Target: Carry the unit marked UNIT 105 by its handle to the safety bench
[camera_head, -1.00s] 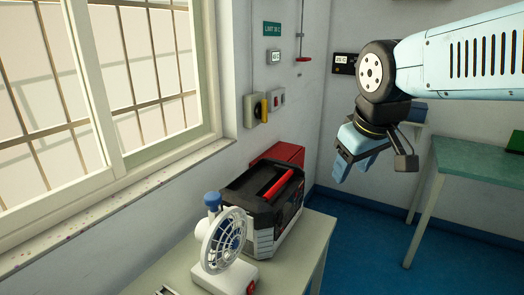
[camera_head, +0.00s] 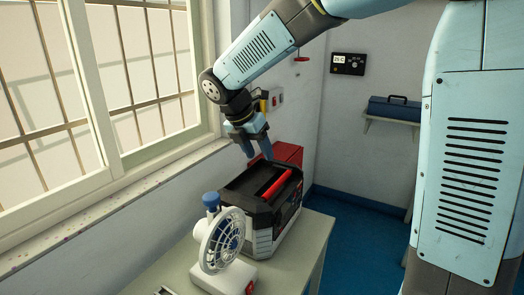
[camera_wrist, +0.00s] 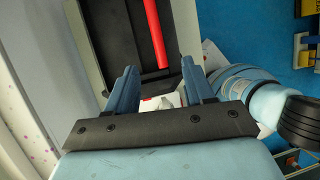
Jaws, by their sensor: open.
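A black and grey unit with a red handle bar (camera_head: 276,182) on top sits on a pale table (camera_head: 310,252) under the window. Its body (camera_head: 262,240) shows, but I cannot read any mark on it. My gripper (camera_head: 258,155) is open and empty, above the back edge of the unit, fingers pointing down. In the wrist view the red handle (camera_wrist: 156,35) lies beyond my open fingers (camera_wrist: 160,85), roughly in line with the gap between them. The fingers appear apart from the handle. I cannot identify a safety bench in the current head view.
A white fan (camera_head: 222,240) with a blue knob stands on the table in front of the unit. A red box (camera_head: 289,153) is behind it. A blue case (camera_head: 394,108) sits on a wall shelf at right. Blue floor (camera_head: 350,235) is clear.

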